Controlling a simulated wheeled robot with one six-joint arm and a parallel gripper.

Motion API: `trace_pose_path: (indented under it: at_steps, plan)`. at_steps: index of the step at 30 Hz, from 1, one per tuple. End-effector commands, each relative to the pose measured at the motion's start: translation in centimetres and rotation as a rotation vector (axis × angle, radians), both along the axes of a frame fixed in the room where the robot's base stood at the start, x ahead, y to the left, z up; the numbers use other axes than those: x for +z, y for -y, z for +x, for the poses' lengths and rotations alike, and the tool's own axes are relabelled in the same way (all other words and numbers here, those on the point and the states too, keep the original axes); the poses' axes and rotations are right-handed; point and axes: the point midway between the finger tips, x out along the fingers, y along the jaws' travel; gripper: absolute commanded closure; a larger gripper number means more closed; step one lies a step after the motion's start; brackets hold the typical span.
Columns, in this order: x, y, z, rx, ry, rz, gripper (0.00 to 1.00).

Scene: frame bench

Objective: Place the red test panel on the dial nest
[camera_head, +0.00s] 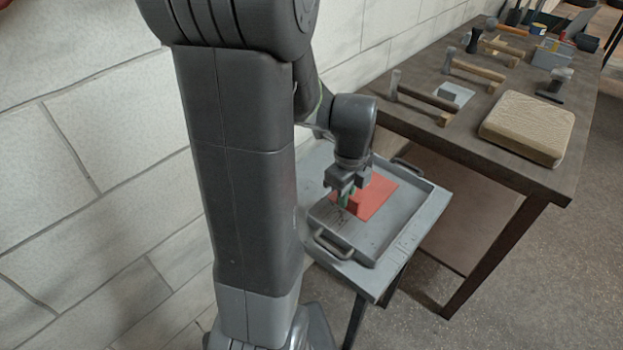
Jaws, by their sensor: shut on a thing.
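The red test panel (378,198) is a flat red plate at the grey tray (410,222). A raised red part shows at its left side, by my fingertips. My gripper (349,196) points down over the tray and is shut on the red test panel at that raised part. A small green patch shows at the fingertips. My wrist hides the panel's back left part. I cannot tell whether the panel touches the tray floor. I cannot make out the dial nest; it may be hidden.
The tray has handles and stands on a small grey table (432,205) against the white block wall (80,120). A dark bench (470,140) at the right holds hammers (425,97), a tan block (527,128) and a grey bin (552,55). Open floor lies at front right.

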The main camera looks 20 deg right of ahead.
Motion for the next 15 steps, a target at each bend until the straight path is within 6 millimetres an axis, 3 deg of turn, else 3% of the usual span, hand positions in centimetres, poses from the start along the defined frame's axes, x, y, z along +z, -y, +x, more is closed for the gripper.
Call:
trace_pose_path:
  at_steps: [15]
  plan:
    - [0.2,-6.6,11.3,0.006,0.000,0.000,1.00]
